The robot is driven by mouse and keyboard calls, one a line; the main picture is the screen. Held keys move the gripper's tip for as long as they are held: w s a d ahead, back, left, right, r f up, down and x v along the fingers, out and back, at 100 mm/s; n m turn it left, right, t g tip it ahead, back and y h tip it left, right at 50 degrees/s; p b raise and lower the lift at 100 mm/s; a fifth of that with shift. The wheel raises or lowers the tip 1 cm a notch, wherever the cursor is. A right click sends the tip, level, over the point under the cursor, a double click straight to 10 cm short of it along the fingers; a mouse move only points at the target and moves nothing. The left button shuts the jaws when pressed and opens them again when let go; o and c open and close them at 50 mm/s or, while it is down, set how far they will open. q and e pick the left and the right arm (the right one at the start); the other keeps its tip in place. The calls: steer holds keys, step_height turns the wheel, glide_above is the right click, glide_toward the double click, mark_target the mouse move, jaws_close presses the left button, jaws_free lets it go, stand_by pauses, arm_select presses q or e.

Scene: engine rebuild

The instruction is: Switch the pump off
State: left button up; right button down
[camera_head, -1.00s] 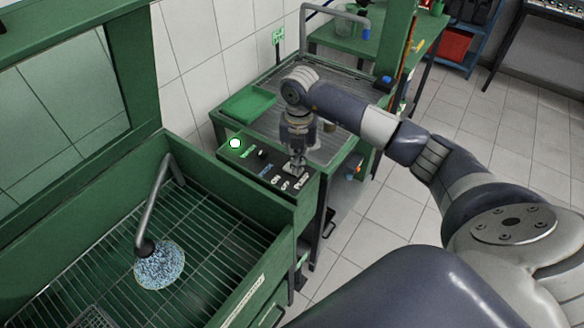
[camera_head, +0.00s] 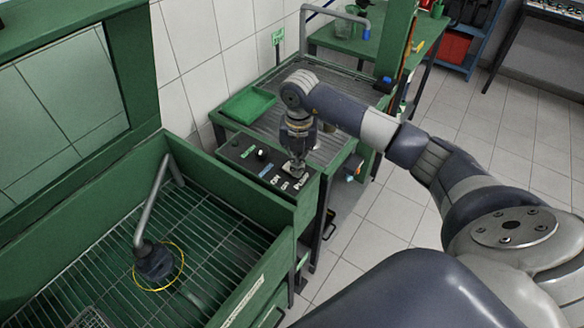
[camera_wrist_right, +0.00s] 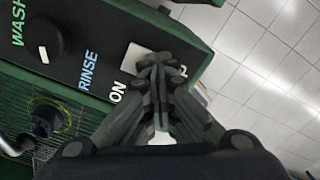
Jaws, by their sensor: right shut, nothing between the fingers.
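The black control panel (camera_head: 240,164) sits on the corner of the green wash station, lettered WASH, RINSE, ON, OFF and PUMP. My right gripper (camera_head: 296,170) is shut and empty, pointing down at the pump switch plate. In the right wrist view the closed fingertips (camera_wrist_right: 158,62) lie over the white switch plate (camera_wrist_right: 134,56) next to ON. They hide the switch lever and most of OFF and PUMP; I cannot tell whether they touch it. The spray nozzle (camera_head: 154,262) over the wash grid shows no spray. My left gripper is out of view.
A round selector knob (camera_wrist_right: 42,40) sits between WASH and RINSE. The green wash basin (camera_head: 215,250) with its wire grid lies left of the panel. A green tray (camera_head: 248,104) stands on the bench behind. The tiled floor at right is clear.

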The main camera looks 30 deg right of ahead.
steer(key=shift+r+p, duration=0.8)
steer(key=shift+r, duration=0.15)
steer(key=shift+r+p, duration=1.55)
steer(key=shift+r, duration=0.9)
